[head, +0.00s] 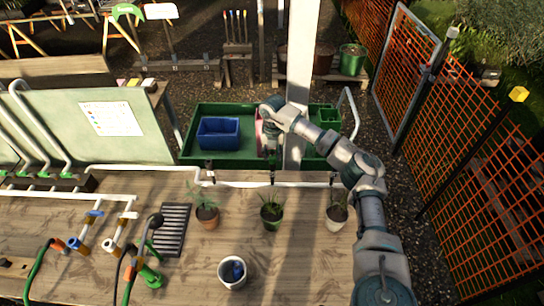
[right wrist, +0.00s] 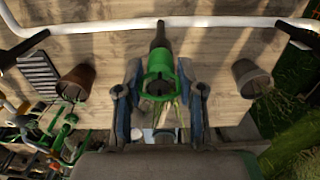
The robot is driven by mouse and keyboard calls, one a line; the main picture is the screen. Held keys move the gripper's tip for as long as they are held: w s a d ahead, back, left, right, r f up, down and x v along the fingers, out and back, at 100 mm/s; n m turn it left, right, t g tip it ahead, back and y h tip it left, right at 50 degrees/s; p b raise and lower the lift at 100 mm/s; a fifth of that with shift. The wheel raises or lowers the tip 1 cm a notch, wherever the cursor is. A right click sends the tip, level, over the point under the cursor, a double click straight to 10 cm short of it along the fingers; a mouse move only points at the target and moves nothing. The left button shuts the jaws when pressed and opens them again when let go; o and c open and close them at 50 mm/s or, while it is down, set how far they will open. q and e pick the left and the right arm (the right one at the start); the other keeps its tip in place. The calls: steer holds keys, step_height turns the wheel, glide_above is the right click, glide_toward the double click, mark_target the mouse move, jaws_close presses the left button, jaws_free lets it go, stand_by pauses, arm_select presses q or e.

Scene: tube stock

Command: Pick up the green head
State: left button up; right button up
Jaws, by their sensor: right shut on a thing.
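The green head (right wrist: 158,75), with a ring-like green collar and a dark end, sits between the two fingers of my right gripper (right wrist: 160,92) in the right wrist view. The fingers are closed in on its sides. In the head view my right gripper (head: 269,140) is out past the far edge of the bench, in front of the green tray. There the head cannot be made out against the tray and my own wrist. My left gripper is not in view.
The green tray (head: 190,158) holds a blue bin (head: 219,145) beside a pink thing. A post (head: 299,70) stands close right of my right gripper. Potted plants, a white pot (head: 233,284) and hose fittings stand on the bench (head: 190,265). Orange fencing (head: 480,190) is at right.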

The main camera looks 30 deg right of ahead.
steer(key=shift+d+r, duration=0.1)
steer(key=shift+d, duration=0.05)
steer(key=shift+d+r, duration=0.1)
steer(key=shift+r, duration=0.15)
steer(key=shift+c, duration=0.7)
step_height(320, 180, up, 3)
steer(key=shift+w+f+b, duration=0.1)
steer(key=shift+b, duration=0.45)
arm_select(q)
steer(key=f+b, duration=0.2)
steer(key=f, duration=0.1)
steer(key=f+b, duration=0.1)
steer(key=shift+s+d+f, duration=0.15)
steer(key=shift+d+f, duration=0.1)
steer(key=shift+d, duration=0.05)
arm_select(e)
steer(key=s+a, duration=0.1)
steer(key=s, duration=0.4)
steer(key=s+a+r, duration=0.1)
steer(key=s+a, duration=0.1)
steer(key=s, duration=0.3)
steer(key=s+a, duration=0.2)
steer(key=s, duration=0.3)
steer(key=shift+s+r, duration=0.2)
steer(key=shift+s, duration=0.1)
steer(key=shift+r, duration=0.1)
